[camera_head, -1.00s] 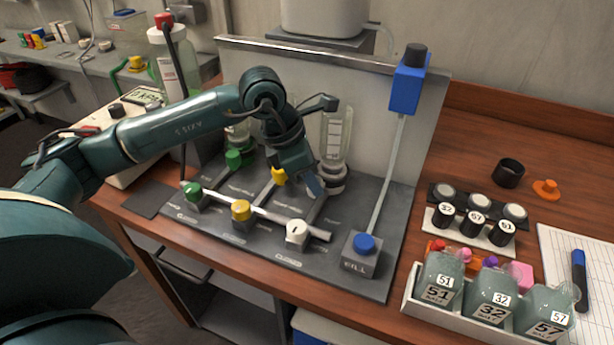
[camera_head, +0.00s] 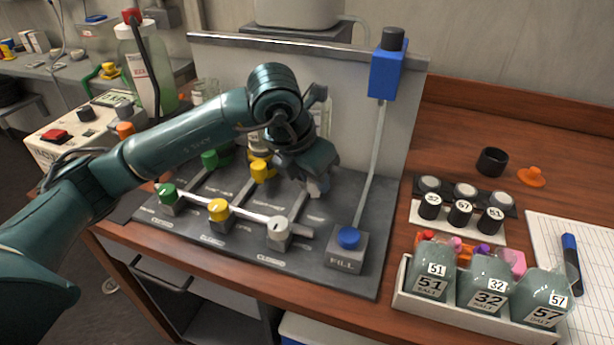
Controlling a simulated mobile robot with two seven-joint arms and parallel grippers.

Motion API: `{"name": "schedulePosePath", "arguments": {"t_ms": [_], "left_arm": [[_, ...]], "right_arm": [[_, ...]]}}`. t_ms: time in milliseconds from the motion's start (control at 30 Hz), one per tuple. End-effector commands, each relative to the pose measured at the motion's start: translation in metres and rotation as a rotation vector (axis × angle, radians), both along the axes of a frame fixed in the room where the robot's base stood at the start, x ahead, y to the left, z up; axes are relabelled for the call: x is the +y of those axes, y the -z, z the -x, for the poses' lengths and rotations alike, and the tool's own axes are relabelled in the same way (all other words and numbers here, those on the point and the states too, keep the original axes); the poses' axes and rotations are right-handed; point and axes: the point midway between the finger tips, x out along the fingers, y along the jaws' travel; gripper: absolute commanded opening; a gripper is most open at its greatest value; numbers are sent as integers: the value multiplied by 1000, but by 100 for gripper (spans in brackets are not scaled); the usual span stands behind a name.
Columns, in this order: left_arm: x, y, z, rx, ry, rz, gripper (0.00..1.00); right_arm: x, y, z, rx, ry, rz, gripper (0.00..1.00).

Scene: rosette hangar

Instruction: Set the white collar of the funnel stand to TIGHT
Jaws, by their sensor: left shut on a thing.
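The funnel stand is a dark grey base (camera_head: 335,215) with a pale back panel (camera_head: 225,75). The white collar (camera_head: 319,187) sits at the foot of the right-hand clear funnel. Most of it, and much of that funnel, is hidden behind my left gripper (camera_head: 318,184). My left gripper reaches down from above and is shut on the collar. The collar's setting marks cannot be read here. The green collar (camera_head: 210,160) and yellow collar (camera_head: 259,171) stand to the left. My right gripper is not in view.
In front are green (camera_head: 168,194), yellow (camera_head: 219,209) and white (camera_head: 279,231) valve knobs. A blue FILL button (camera_head: 348,238) is at the front right. A tray (camera_head: 405,287) of labelled salt bottles and black-capped vials (camera_head: 460,212) stand on the wooden bench to the right.

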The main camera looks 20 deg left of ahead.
Motion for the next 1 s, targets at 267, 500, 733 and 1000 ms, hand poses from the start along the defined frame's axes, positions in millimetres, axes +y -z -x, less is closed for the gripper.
{"name": "schedulePosePath", "arguments": {"t_ms": [267,500,733,1000], "left_arm": [[0,0,0,1,-7,2,0],[-1,0,0,1,-6,1,37],[-1,0,0,0,-5,1,48],[1,-9,2,-2,-5,2,48]], "right_arm": [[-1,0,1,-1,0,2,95],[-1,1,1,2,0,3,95],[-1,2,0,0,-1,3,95],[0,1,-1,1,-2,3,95]]}}
